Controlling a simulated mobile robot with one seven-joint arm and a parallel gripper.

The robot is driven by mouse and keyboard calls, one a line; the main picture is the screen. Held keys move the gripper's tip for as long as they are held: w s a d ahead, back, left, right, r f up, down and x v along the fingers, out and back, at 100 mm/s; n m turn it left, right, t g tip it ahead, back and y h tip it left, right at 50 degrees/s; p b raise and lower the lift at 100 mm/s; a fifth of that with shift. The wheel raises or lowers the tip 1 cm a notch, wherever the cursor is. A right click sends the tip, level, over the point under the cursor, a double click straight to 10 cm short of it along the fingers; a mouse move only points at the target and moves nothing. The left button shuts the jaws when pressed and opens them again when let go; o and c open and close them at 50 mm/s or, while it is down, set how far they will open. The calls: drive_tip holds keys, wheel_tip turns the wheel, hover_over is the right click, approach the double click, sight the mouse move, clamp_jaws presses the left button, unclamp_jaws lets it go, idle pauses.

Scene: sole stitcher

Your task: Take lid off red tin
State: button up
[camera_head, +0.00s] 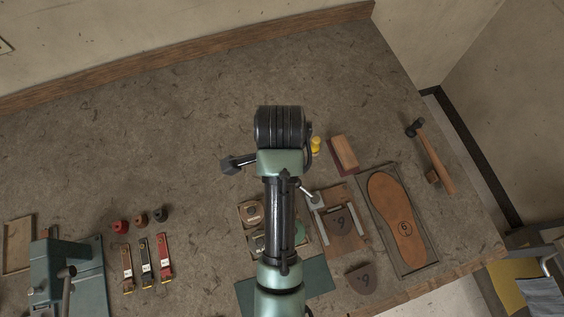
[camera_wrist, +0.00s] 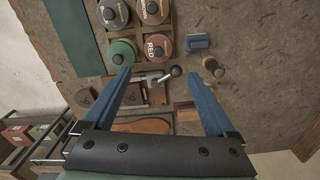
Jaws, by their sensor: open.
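In the head view my arm covers part of the tray (camera_head: 240,207), and I cannot make out the red tin there.
A metal clamp with a ball-ended lever (camera_wrist: 175,71) lies just below the tins, between the fingers. A blue block (camera_wrist: 197,42) stands right of the red tin. The sole board (camera_head: 378,202), hammer (camera_head: 434,160) and stitcher (camera_head: 75,272) stand farther off. The back bench is clear.

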drive_tip(key=f, duration=0.7)
drive_tip(key=shift+s, duration=0.2)
drive_tip(key=shift+f+p, duration=0.75)
drive_tip(key=shift+f, duration=2.15)
drive_tip(key=c, duration=1.1)
drive_tip(key=shift+r, duration=0.15)
